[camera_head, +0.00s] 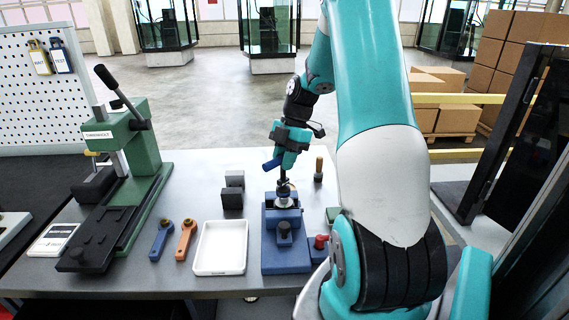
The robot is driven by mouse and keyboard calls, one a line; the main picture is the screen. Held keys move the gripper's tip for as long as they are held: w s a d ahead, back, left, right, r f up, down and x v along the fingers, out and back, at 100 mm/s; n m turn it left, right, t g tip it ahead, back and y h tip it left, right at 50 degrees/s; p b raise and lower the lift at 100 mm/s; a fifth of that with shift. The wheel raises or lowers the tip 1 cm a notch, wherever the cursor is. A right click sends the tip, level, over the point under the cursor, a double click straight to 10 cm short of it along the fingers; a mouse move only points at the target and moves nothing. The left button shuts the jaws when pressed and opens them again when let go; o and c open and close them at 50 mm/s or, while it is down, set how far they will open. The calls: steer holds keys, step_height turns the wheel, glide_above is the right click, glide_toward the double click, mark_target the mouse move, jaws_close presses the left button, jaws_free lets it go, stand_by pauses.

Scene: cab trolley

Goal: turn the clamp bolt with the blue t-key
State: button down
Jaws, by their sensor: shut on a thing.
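My gripper (287,158) is above the blue clamp fixture on the table, pointing down. It is shut on the blue t-key (271,165), whose handle end sticks out to the left of the fingers. The key's dark shaft points down to the silver round part at the top of the clamp (285,255). The clamp bolt is hard to make out there; I cannot tell whether the key's tip is seated on it. A dark knob (284,229) is on the clamp's front.
Left of the clamp are a white tray (220,270), an orange tool (186,240), a blue tool (161,241), dark blocks (232,199) and a green press (145,160). A wooden-handled tool (319,168) stands behind right. A red knob (320,241) is close to my arm.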

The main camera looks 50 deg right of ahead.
steer(key=shift+f+n+g+b, duration=0.1)
steer(key=shift+n+g+b, duration=0.35)
steer(key=shift+n, duration=0.65)
steer(key=shift+f+n+g+b, duration=0.15)
steer(key=shift+n+g+b, duration=0.1)
steer(key=shift+n+b, duration=0.6)
steer(key=n+g+b, duration=0.1)
steer(key=n+b, duration=0.1)
steer(key=shift+b, duration=0.3)
steer(key=shift+n+b, duration=0.55)
steer(key=shift+r+h, duration=0.25)
steer(key=shift+h, duration=0.05)
steer(key=shift+d+b, duration=0.1)
steer(key=shift+b, duration=0.3)
steer(key=shift+f+b, duration=1.4)
steer(key=shift+b, duration=0.2)
